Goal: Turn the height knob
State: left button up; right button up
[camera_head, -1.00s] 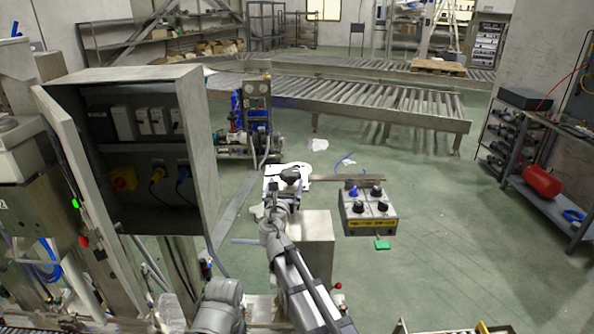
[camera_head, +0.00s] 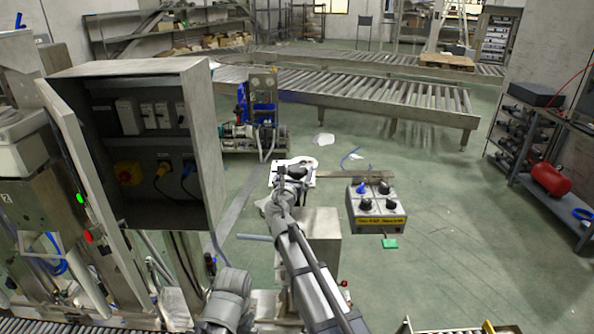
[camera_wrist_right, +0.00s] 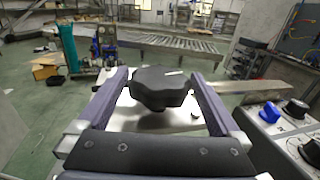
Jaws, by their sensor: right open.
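A black lobed knob (camera_wrist_right: 160,88) with a white mark on top stands on a pale plate in the right wrist view; I take it for the height knob. In the head view its dark top shows small on the white plate (camera_head: 306,164). My right gripper (camera_wrist_right: 160,92) is open, with one purple-grey finger on each side of the knob. Gaps show between the fingers and the knob, and I cannot tell any contact. In the head view the right gripper (camera_head: 292,174) is at the plate, partly hidden by its own arm. My left gripper is out of view.
A grey control box (camera_head: 378,222) with one blue knob and several black knobs stands right of the plate, close to the right gripper. An open electrical cabinet (camera_head: 205,140) stands on the left. A roller conveyor (camera_head: 370,98) runs behind.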

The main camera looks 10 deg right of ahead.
jog(key=shift+w+d, duration=0.15)
jog(key=shift+w, duration=0.3)
jog(key=c, duration=1.1)
jog(key=shift+s+d+n+y, duration=0.1)
jog(key=shift+n+y, duration=0.2)
jog(key=shift+y, duration=0.2)
